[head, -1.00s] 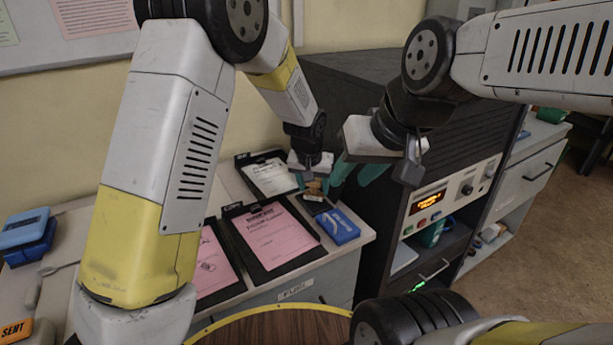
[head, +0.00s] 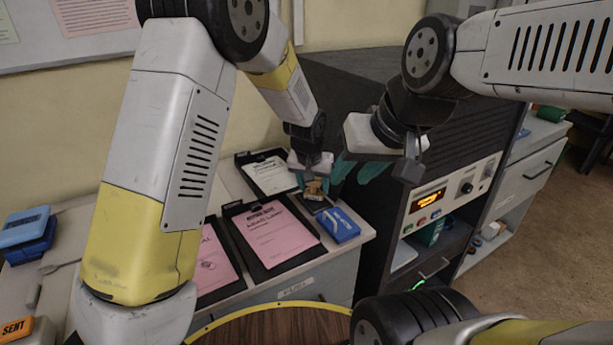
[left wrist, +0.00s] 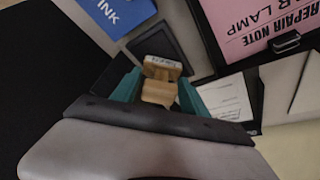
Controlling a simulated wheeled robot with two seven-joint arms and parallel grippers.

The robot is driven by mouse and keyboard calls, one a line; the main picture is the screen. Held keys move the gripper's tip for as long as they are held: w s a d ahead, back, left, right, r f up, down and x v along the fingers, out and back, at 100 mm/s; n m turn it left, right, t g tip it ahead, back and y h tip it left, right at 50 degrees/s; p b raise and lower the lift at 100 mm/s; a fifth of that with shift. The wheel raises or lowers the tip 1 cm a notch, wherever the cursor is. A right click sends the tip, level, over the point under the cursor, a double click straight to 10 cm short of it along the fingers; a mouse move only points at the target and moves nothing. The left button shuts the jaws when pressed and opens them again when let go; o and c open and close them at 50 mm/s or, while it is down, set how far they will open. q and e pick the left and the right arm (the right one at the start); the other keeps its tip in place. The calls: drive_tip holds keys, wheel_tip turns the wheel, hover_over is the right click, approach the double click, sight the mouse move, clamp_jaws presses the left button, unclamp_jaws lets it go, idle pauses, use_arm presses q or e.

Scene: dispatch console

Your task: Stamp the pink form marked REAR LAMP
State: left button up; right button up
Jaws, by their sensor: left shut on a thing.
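My left gripper (head: 313,184) is shut on a wooden stamp (left wrist: 159,91); its lettered end block is hard to read. The stamp is over or close beside the dark ink pad (left wrist: 166,37); I cannot tell whether they touch. The pad's blue lid (head: 338,225) reads INK in the left wrist view (left wrist: 117,12). A pink form (head: 275,238) lies on a black clipboard left of the lid. In the left wrist view this pink form (left wrist: 244,22) reads REPAIR NOTE and a partly cut-off R LAMP. My right gripper (head: 357,172) is open and empty beside the left one.
A second pink form (head: 213,264) lies further left, partly behind my left arm. A white form (head: 271,176) on a clipboard lies behind. A dark console cabinet (head: 440,150) stands right of the desk. Blue boxes (head: 27,232) sit at the far left.

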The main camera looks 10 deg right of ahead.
idle(0.3)
use_arm(q)
drive_tip(key=shift+r, duration=3.5)
